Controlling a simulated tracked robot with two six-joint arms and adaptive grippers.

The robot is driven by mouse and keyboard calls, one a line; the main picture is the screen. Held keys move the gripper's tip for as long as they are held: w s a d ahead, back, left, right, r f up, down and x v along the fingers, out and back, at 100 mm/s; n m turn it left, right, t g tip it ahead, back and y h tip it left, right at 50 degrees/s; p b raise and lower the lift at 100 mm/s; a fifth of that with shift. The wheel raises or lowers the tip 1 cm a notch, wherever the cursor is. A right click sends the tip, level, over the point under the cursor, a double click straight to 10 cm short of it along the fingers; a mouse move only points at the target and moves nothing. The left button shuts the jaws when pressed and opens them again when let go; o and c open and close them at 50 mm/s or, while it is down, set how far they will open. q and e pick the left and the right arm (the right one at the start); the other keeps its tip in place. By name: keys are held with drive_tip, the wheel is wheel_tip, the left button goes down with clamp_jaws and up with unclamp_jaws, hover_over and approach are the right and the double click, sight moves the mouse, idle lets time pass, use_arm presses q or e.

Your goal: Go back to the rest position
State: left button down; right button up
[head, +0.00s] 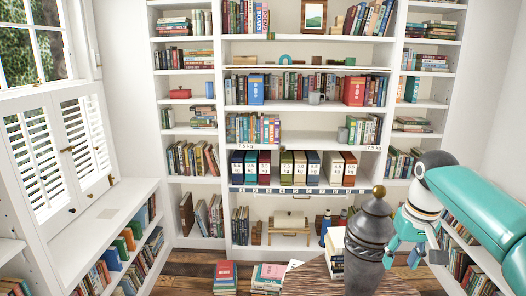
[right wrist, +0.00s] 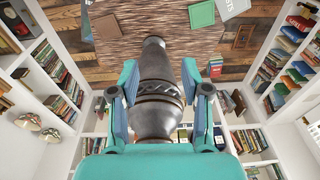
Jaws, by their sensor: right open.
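My right arm comes in from the right in the head view. Its right gripper (head: 412,254) hangs just right of a dark metal urn (head: 370,240) with a knobbed lid. In the right wrist view the two fingers of the right gripper (right wrist: 159,82) are spread apart. The urn (right wrist: 157,95) shows between and beyond them there; I cannot tell whether they touch it. The gripper holds nothing that I can see. My left gripper is in neither view.
The urn stands by a wooden surface (head: 310,281) at the lower right. A white bookcase (head: 222,130) fills the back, with a row of binders (head: 300,168) on one shelf. Book stacks (head: 225,275) stand on the floor. A low shelf unit (head: 105,215) runs along the left under the window.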

drive_tip(key=a+f+y, duration=0.1)
drive_tip(key=a+f, duration=0.3)
drive_tip(key=f, duration=0.6)
drive_tip(key=s+a+f+n+y, duration=0.1)
drive_tip(key=a+f, duration=0.3)
drive_tip(key=f, duration=0.5)
drive_tip(key=a+f+y, duration=0.1)
drive_tip(key=a+f, duration=0.3)
drive_tip(key=f, duration=0.6)
drive_tip(key=s+a+f, duration=0.4)
drive_tip(key=s+f, duration=0.3)
drive_tip(key=s, duration=0.4)
drive_tip(key=s+a+f+m+y+b, duration=0.1)
drive_tip(key=s+a+f, duration=0.4)
drive_tip(key=s+f, duration=0.3)
drive_tip(key=s, duration=0.3)
drive_tip(key=shift+f+m+g, duration=0.15)
drive_tip(key=shift+m+g, duration=0.15)
drive_tip(key=shift+g, duration=0.1)
